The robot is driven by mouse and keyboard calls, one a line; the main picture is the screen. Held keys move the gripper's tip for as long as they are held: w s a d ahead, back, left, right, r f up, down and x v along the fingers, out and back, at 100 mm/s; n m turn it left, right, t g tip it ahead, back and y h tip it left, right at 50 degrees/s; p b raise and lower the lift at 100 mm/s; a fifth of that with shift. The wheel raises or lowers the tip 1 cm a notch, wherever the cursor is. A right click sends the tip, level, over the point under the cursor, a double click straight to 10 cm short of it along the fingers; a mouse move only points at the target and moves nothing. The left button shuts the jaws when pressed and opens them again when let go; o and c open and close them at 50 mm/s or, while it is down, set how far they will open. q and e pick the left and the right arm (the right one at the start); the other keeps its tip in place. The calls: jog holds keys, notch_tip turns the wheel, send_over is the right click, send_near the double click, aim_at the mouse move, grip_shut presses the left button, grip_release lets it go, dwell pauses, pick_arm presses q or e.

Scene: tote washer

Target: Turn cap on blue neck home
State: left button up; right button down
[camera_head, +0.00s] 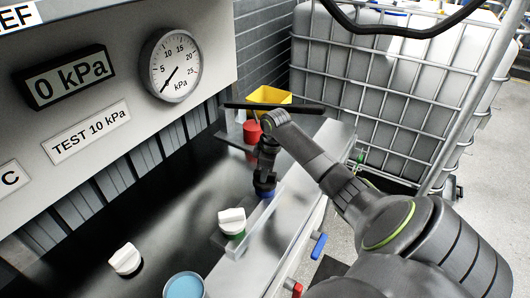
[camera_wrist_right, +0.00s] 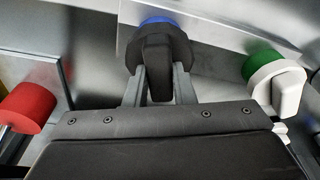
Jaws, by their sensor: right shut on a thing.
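My right gripper (camera_wrist_right: 159,82) is shut on the cap's grip bar, one finger on each side. In the head view my right gripper (camera_head: 266,161) reaches down onto the cap from above. How the thread sits under the cap is hidden. My left gripper is in neither view.
A white cap (camera_head: 232,219) sits on a green neck (camera_head: 237,236) close by. Another white cap (camera_head: 125,259) lies on the dark surface. The gauge (camera_head: 173,65) reads about zero; the display (camera_head: 67,78) says 0 kPa.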

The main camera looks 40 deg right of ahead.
jog(key=shift+r+m+h+p, duration=0.15)
jog(key=shift+m+h+p, duration=0.15)
jog(key=shift+m+p, duration=2.1)
jog(key=c, duration=1.4)
grip_release()
jog(key=shift+n, duration=0.3)
jog(key=shift+c, duration=0.2)
jog(key=o, duration=0.3)
jog(key=shift+o, duration=0.4)
jog(key=shift+f, duration=0.2)
jog(key=o, duration=0.5)
